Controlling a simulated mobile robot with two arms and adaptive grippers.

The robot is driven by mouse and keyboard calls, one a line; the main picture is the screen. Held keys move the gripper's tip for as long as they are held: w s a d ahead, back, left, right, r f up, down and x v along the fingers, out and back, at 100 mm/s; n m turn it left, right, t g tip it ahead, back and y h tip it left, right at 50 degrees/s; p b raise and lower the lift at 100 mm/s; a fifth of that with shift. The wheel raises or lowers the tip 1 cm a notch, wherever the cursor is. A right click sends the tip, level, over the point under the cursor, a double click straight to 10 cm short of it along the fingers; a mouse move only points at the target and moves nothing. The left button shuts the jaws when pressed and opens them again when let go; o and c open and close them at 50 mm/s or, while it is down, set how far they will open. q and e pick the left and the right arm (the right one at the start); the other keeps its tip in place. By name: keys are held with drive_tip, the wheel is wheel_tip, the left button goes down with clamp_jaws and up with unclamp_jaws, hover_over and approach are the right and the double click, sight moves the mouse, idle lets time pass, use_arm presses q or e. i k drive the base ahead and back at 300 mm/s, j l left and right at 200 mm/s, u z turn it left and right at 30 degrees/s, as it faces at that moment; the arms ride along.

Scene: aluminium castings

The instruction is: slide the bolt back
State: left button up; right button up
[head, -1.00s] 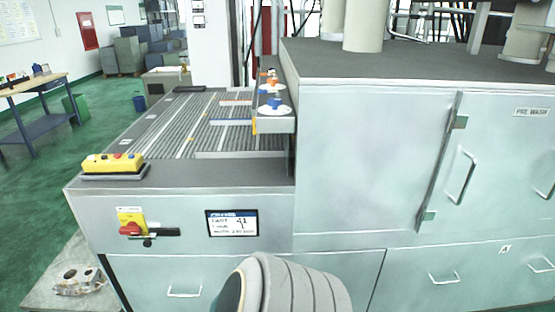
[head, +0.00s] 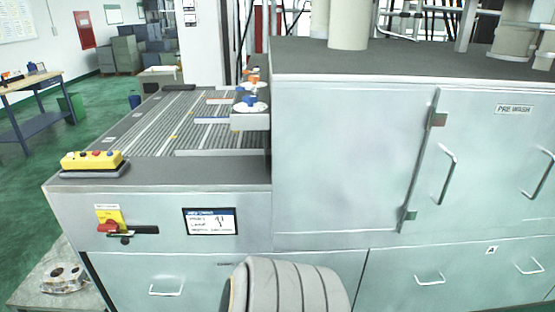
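A dark horizontal bar (head: 145,230), which looks like the bolt, sits on the front of the grey machine at the left. A red knob (head: 108,227) on a yellow plate (head: 108,213) is at its left end. A small dark piece hangs just below the bar; at this size I cannot tell how far the bolt is slid. A rounded grey link of my own arm shows at the bottom centre. Neither of my grippers is in view.
A display screen (head: 209,221) is right of the bar. A yellow button box (head: 92,162) stands on the ledge above. Cabinet doors with handles (head: 445,174) fill the right. A casting (head: 64,279) lies on a low surface at lower left. Green floor is open at left.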

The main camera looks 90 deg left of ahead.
sight(125, 235)
drive_tip(key=i+u, duration=0.1)
drive_tip(key=u, duration=0.75)
drive_tip(key=i+l+u, duration=0.1)
drive_tip(key=u, duration=0.35)
